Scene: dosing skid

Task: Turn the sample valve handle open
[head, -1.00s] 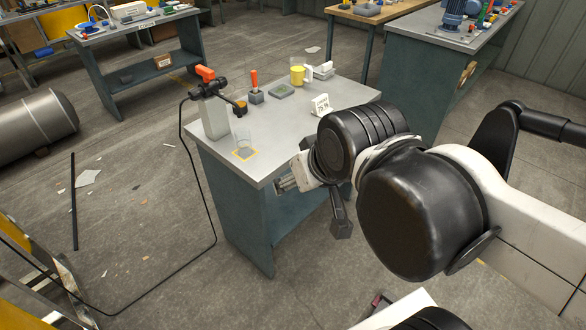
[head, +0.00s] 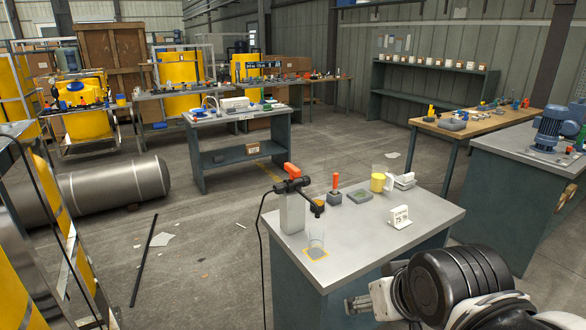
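The sample valve (head: 293,186) is a black fitting on top of a grey block (head: 291,213) at the left end of the near metal table. Its orange-red handle (head: 291,170) stands up at a tilt on top. A clear beaker (head: 316,239) stands below the valve's outlet on a yellow-outlined square. My gripper (head: 356,304) is at the table's front edge, right of and nearer than the valve, well apart from the handle. It is small and partly merged with my wrist, so its opening is unclear.
A black cable (head: 262,230) hangs off the left edge. The front middle tabletop is clear.

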